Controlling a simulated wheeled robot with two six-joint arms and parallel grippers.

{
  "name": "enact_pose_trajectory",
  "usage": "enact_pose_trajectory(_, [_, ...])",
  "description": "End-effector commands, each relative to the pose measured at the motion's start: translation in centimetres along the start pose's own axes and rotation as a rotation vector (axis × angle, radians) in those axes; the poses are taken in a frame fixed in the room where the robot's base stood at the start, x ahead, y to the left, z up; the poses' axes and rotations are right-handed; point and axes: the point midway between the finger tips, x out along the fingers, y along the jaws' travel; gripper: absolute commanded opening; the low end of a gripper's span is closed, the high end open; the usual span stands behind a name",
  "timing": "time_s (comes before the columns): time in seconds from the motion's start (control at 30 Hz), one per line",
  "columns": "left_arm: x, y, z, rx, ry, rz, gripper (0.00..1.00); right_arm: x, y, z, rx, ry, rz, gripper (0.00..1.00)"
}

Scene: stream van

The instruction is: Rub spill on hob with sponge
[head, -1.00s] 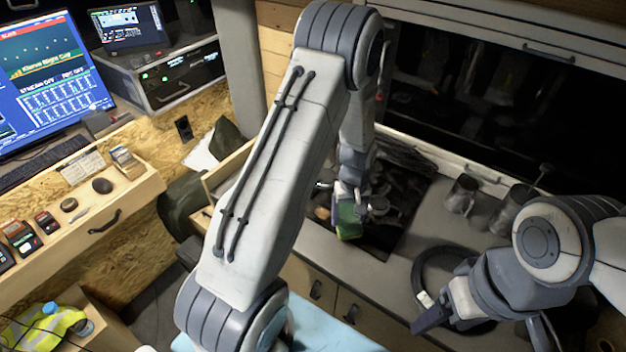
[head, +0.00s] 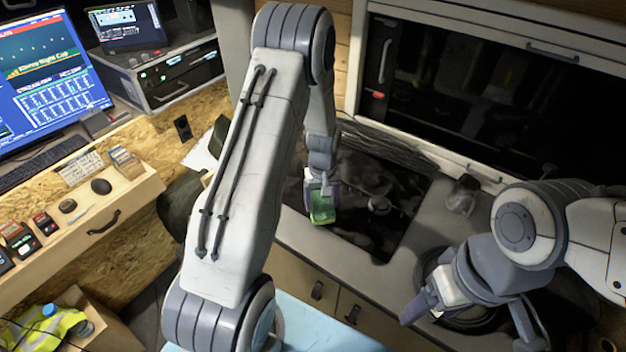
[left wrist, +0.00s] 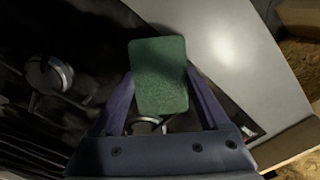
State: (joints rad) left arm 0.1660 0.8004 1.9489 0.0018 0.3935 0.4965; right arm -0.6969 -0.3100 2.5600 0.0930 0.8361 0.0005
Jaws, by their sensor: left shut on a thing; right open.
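The sponge (head: 322,211) has a green face and is held by my left gripper (head: 322,192) over the front left part of the black hob (head: 372,236). In the left wrist view the green sponge (left wrist: 159,76) lies between the two fingers of my left gripper (left wrist: 160,92). The hob (left wrist: 60,35) is dark, with burner parts showing; whether the sponge touches it I cannot tell. I cannot make out a spill on the dark surface. My right gripper (head: 468,322) is open and empty over the counter at the lower right.
A grey counter (head: 425,215) surrounds the hob. A metal cup (head: 463,195) stands behind it on the right. Drawers (head: 320,285) are below the counter's front edge.

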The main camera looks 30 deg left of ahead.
Motion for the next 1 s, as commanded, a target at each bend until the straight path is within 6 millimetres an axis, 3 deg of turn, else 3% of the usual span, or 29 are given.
enact_pose_trajectory(0.13, [-0.1, -0.5, -0.8, 0.01, 0.003, 0.0, 0.0, 0.0, 0.0, 0.0, 0.0, 0.0, 0.0, 0.72])
enact_pose_trajectory(0.8, [-6.5, -0.1, -0.6, 0.014, 0.003, 0.0, 0.0, -5.0, -0.4, -0.3, -0.008, 0.0, 0.0, 0.72])
enact_pose_trajectory(1.0, [-7.4, -0.1, -0.6, 0.014, 0.001, 0.0, 0.0, -5.7, -0.4, -0.3, -0.009, 0.0, 0.0, 0.72])
